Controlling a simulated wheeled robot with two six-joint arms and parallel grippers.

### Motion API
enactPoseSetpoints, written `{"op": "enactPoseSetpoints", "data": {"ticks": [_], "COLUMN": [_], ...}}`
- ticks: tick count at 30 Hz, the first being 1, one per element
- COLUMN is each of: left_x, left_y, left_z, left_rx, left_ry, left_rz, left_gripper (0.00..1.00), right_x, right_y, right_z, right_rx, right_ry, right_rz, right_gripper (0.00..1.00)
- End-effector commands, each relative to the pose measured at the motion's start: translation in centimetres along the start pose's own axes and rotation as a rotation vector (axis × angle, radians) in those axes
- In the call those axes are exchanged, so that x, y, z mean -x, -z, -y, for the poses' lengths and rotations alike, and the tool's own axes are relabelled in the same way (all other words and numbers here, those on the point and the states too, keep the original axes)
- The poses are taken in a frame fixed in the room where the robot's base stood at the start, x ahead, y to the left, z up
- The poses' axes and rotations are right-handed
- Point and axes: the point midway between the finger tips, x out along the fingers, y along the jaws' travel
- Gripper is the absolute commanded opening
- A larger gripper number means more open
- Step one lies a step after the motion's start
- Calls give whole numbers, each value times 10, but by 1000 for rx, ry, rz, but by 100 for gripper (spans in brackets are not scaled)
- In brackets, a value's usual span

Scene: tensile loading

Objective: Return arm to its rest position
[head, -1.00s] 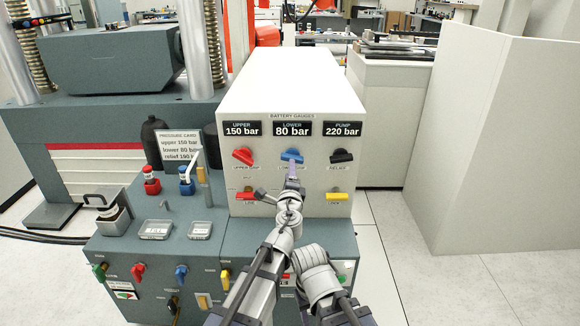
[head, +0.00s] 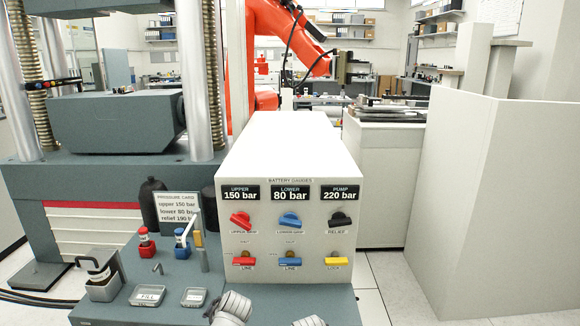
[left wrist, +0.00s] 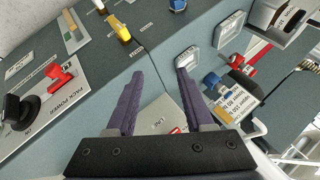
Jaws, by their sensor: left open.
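My left gripper (left wrist: 156,78) is open in the left wrist view, with nothing between its two purple-grey fingers. It hangs above the grey console (left wrist: 158,62), apart from the knobs. The head view shows only parts of my arms at the bottom edge, below the white gauge box (head: 285,138); no fingers show there. My right gripper is not in view. The box carries red (head: 241,219), blue (head: 290,220) and black (head: 341,219) knobs, with line and lock handles below.
Red (head: 145,243) and blue (head: 181,240) valves, small trays (head: 147,295) and a pressure card (head: 178,208) stand on the console left of the box. A tall white partition (head: 490,200) is at right. Floor is clear between box and partition.

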Motion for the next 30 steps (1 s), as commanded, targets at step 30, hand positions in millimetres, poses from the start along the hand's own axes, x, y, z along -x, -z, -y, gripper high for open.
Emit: {"op": "enactPoseSetpoints", "data": {"ticks": [30], "left_x": [206], "left_y": [-47], "left_z": [-54], "left_rx": [101], "left_ry": [-510], "left_rz": [421], "left_gripper": [52], "right_x": [162], "right_y": [-10], "right_z": [-16], "right_rx": [-1], "right_ry": [0], "right_rz": [0], "right_gripper": [50]}}
